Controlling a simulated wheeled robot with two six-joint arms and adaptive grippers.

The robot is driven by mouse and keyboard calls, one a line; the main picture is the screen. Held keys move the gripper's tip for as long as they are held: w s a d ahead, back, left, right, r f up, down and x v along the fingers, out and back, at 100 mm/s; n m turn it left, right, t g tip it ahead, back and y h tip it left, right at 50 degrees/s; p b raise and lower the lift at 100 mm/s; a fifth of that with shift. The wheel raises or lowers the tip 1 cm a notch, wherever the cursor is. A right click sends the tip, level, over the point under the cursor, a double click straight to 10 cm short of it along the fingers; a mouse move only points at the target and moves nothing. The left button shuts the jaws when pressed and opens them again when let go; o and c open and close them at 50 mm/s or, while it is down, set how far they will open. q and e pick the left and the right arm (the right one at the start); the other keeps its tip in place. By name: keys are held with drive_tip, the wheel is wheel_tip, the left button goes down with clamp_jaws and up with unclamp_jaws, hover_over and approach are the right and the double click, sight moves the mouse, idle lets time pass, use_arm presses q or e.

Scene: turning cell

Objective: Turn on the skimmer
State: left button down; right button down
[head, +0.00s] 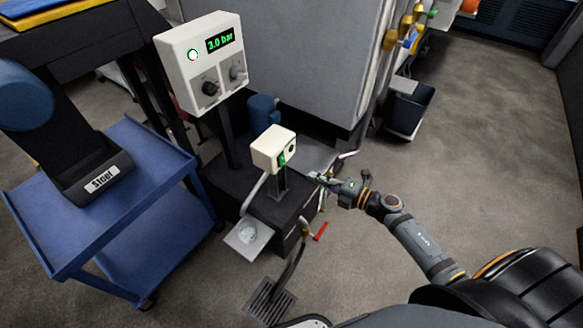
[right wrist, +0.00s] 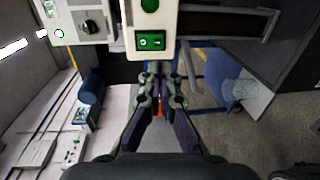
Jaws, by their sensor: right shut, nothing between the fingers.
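The skimmer's small cream switch box (head: 272,147) stands on a short post above a dark tank. A green switch (head: 282,158) is on its front, beside a dark round spot. In the right wrist view the box (right wrist: 132,42) is close, and its green rocker switch (right wrist: 151,41) faces me; a green round part is above it. I cannot tell whether the rocker is on or off. My right gripper (head: 318,177) is shut and empty, to the right of and lower than the box. In the wrist view its fingertips (right wrist: 159,68) are just below the rocker, apparently apart from it. My left gripper is not in view.
A larger panel (head: 203,62) with a "3.0 bar" display and knobs stands behind left. A blue cart (head: 150,215) with a bin labelled "steel" (head: 100,178) is at left. A red-handled valve (head: 320,231) is below my gripper.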

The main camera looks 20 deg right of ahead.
sight(283, 164)
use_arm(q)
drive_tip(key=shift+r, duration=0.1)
use_arm(e)
drive_tip(key=x, duration=0.9)
drive_tip(key=shift+w, duration=0.2)
drive_tip(key=shift+a, duration=0.1)
